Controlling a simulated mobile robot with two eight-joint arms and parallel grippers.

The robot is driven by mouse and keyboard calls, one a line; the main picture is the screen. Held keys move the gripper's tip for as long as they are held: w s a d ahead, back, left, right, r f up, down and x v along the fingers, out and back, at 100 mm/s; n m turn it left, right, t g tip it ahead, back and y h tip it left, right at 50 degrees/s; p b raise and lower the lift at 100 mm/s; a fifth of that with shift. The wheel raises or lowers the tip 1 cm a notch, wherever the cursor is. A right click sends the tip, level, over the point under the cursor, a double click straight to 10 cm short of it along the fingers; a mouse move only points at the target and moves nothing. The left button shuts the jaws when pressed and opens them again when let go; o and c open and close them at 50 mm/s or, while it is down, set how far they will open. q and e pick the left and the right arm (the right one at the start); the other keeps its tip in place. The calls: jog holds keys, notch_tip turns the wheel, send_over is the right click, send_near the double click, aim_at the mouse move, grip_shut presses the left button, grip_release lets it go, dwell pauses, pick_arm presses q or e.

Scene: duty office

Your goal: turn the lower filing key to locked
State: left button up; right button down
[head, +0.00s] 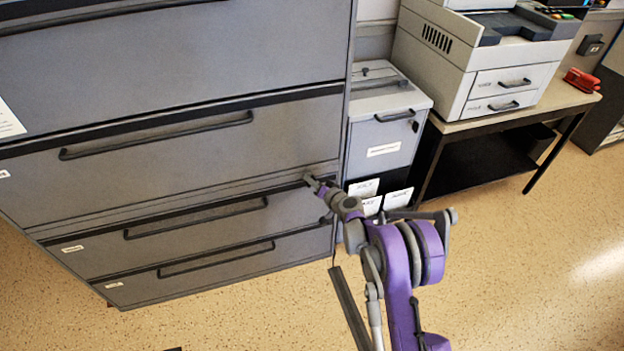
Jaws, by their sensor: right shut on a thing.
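My right gripper (310,181) is at the cabinet's right edge, just above the right end of the second-lowest drawer's front. It is shut on the lower filing key there. The key is too small and too covered by the fingers to show which way it is turned. My purple right arm reaches up to it from the bottom right. My left gripper is not in view.
Long dark drawer handles (197,217) stand out from the cabinet front. A small grey cabinet (385,143) with white-labelled items below stands just right of it. A printer (475,65) and a red stapler (581,80) are on a table (455,127). The speckled floor (520,260) is clear at right.

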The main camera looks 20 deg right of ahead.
jog(key=shift+m+y, duration=0.5)
jog(key=shift+m, duration=0.2)
jog(key=shift+f+m+t+y+b, duration=0.15)
jog(key=shift+m+t+y+b, duration=0.3)
jog(key=shift+m, duration=0.55)
jog(key=shift+m+t+y+b, duration=0.4)
jog(key=shift+m+b, duration=0.1)
jog(key=shift+m, duration=0.6)
jog(key=shift+m+t+y+b, duration=0.3)
jog(key=shift+m+b, duration=0.2)
jog(key=shift+m, duration=0.6)
jog(key=c, duration=0.9)
grip_release()
